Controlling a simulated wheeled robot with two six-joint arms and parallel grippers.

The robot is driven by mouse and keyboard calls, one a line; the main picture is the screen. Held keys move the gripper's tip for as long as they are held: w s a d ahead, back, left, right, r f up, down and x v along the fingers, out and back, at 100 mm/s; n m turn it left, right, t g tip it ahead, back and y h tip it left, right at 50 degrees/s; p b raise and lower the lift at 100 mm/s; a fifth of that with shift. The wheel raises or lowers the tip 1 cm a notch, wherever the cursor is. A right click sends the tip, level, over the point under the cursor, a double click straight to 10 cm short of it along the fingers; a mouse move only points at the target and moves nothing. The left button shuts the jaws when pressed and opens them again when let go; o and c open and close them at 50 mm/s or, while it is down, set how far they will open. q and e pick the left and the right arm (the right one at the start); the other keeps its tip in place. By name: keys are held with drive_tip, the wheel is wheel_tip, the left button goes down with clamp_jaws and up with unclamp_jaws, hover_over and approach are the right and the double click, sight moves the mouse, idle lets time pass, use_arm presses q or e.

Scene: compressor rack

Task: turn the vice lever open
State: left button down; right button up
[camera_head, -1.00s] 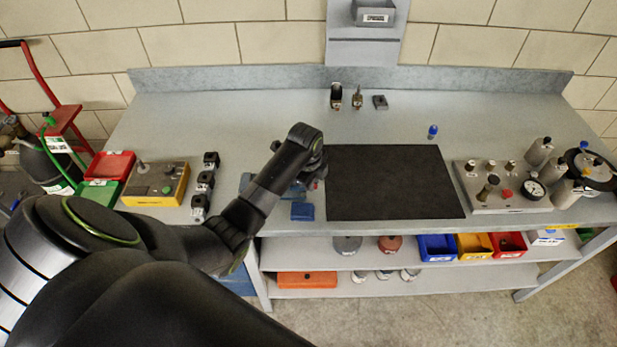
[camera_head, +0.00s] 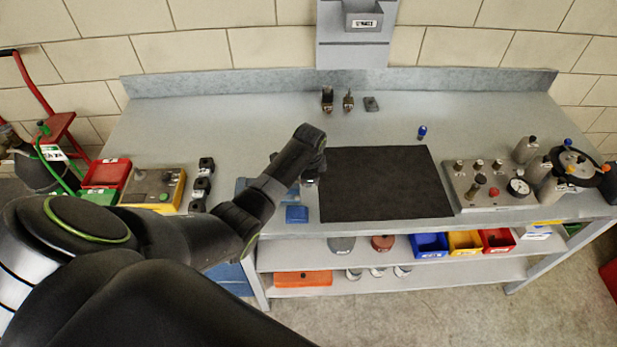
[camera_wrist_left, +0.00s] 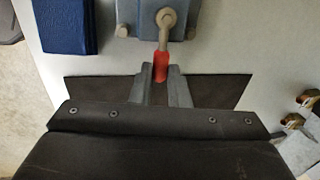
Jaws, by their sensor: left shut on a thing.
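The vice (camera_wrist_left: 187,14) is a grey-blue block with bolts, seen at the top of the left wrist view. Its lever (camera_wrist_left: 164,40) comes off a round pivot and ends in a red grip. My left gripper (camera_wrist_left: 160,74) is shut on that red grip, one finger on each side. In the head view my left gripper (camera_head: 312,178) is by the left edge of the black mat, and my arm hides most of the vice. A blue block (camera_head: 297,214) shows beside the arm; a dark blue block (camera_wrist_left: 67,25) is left of the vice in the wrist view. My right gripper is not in view.
The black mat (camera_head: 385,185) lies bare to the right. A valve panel with a gauge (camera_head: 490,188) stands at the bench's right. Small parts (camera_head: 348,100) stand at the back.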

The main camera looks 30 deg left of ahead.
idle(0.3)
use_arm(q)
drive_tip(key=c, duration=1.4)
unclamp_jaws()
drive_tip(key=shift+r, duration=0.1)
drive_tip(key=s+r, duration=0.1)
drive_tip(key=r, duration=0.4)
drive_tip(key=s+d+r, duration=0.1)
drive_tip(key=r, duration=0.5)
drive_tip(key=s+r, duration=0.1)
drive_tip(key=r, duration=0.5)
drive_tip(key=shift+d, duration=0.35)
drive_tip(key=shift+f, duration=0.1)
